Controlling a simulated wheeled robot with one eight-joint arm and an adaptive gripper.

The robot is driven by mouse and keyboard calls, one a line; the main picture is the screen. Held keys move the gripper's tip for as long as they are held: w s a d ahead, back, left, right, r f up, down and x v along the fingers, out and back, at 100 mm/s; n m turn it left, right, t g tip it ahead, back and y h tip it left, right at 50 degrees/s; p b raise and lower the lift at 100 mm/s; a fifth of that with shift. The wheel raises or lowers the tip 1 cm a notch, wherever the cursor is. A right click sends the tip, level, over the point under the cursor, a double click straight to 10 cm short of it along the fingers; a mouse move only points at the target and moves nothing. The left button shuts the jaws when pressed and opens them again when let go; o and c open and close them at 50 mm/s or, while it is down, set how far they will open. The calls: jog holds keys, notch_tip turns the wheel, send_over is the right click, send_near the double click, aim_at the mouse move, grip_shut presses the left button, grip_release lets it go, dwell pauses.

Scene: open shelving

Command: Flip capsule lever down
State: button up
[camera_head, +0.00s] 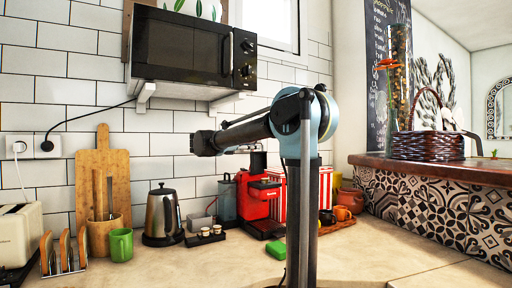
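A red coffee capsule machine (262,197) stands on the counter against the tiled wall. It has a dark part at its top, and my arm passes in front of and above it. I cannot make out the capsule lever clearly or tell its position. My arm reaches left from the column, and its dark blocky end, seemingly my gripper (202,143), is above and left of the machine. It appears apart from the machine. Its fingers are too small and dark to tell open from shut, and I see nothing held.
A microwave (190,50) hangs above. A green mug (121,245) and toaster (20,236) stand left. The front counter is clear.

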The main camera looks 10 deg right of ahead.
jog(key=shift+x, duration=1.25)
